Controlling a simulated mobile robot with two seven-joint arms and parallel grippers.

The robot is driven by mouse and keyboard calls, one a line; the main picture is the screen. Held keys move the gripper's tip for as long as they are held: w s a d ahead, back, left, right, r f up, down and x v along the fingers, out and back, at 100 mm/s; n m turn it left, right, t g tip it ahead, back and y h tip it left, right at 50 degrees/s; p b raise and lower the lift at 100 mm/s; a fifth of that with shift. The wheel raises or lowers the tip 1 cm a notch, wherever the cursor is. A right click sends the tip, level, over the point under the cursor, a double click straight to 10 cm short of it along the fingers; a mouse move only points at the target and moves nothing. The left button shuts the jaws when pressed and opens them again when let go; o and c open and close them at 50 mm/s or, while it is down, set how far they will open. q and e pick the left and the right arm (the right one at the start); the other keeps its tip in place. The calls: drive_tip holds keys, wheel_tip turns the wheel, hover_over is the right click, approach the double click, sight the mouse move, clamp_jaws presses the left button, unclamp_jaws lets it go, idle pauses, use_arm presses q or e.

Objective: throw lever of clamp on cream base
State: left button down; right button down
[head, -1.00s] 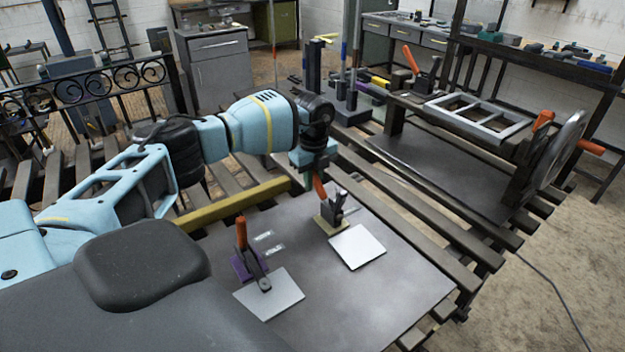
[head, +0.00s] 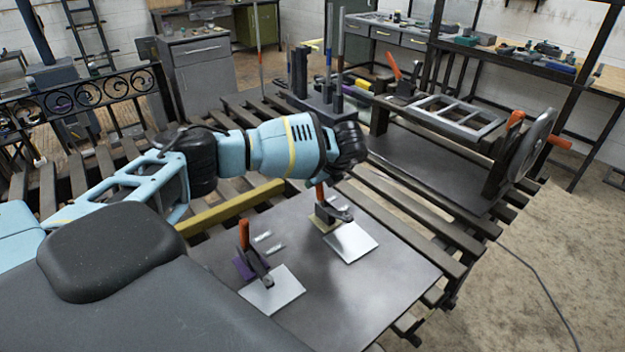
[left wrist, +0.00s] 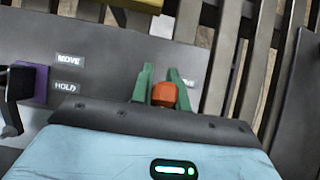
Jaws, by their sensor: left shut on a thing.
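The clamp on the cream base (head: 322,224) stands at the back of the dark work plate. Its orange lever (head: 320,193) is near upright, and its dark bar (head: 341,214) lies low over the near edge of a light metal plate (head: 351,243). My left gripper (left wrist: 162,84) has its green fingers on either side of the orange lever (left wrist: 163,95) and is shut on it. In the head view my wrist hides the lever's top and most of the fingers. The wrist view does not show the cream base. My right gripper is not in view.
A second clamp on a purple base (head: 243,266) stands nearer, lever upright, beside another light plate (head: 273,290). Small MOVE (left wrist: 70,61) and HOLD (left wrist: 67,87) labels lie between the clamps. A yellow beam (head: 230,207) runs along the left. The work plate's front right is clear.

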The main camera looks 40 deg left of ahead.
use_arm(q)
drive_tip(key=shift+d+r, duration=0.1)
idle(0.4)
drive_tip(key=c, duration=1.4)
unclamp_jaws()
drive_tip(key=shift+o, duration=0.2)
drive_tip(key=v, duration=0.7)
drive_tip(key=shift+s+d+r, duration=0.2)
drive_tip(key=shift+d+r, duration=0.05)
drive_tip(key=shift+d, duration=0.05)
